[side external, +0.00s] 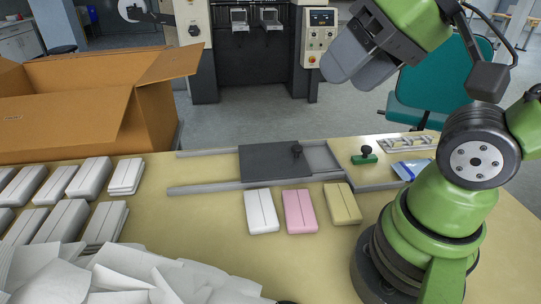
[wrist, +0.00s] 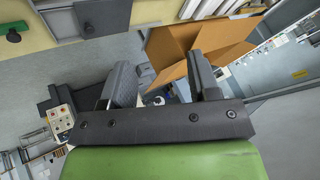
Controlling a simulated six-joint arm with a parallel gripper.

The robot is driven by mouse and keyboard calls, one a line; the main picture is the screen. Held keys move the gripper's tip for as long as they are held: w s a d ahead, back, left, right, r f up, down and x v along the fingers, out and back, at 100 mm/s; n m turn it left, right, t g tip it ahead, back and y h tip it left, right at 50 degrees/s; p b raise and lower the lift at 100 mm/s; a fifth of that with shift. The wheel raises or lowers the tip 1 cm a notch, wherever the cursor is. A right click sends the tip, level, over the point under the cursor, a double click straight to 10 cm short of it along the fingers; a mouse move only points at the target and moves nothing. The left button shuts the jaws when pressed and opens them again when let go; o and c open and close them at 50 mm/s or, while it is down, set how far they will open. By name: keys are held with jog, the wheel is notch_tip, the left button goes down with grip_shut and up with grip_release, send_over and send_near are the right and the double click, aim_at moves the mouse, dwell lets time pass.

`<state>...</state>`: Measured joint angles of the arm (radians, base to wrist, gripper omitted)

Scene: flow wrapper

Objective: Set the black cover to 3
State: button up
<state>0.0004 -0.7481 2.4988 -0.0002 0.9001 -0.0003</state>
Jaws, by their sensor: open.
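The black cover (side external: 262,163) is a flat dark plate lying across two pale rails on the table, with a dark knob (side external: 297,149) near its right edge. A pale panel (side external: 320,157) shows to its right. No number or scale mark is readable. In the wrist view the cover (wrist: 112,14) and its knob (wrist: 88,29) show at the top left. My gripper (side external: 345,62) is raised well above and beyond the table's back edge, apart from the cover. In the wrist view its two fingers (wrist: 160,70) stand apart with nothing between them.
A green piece with a dark knob (side external: 364,155) sits right of the cover. White (side external: 261,212), pink (side external: 299,211) and yellow (side external: 342,204) packs lie in front of the rails. An open cardboard box (side external: 75,120) stands at the left behind several white packs.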

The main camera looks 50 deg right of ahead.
jog(key=w+d+g+h, duration=0.1)
jog(key=w+d+g, duration=0.15)
jog(key=w, duration=0.45)
jog(key=m+g+h, duration=0.1)
jog(key=g, duration=0.4)
send_over(296, 146)
notch_tip(296, 146, down, 18)
jog(key=r, duration=0.1)
notch_tip(296, 146, down, 10)
jog(key=shift+f, duration=0.1)
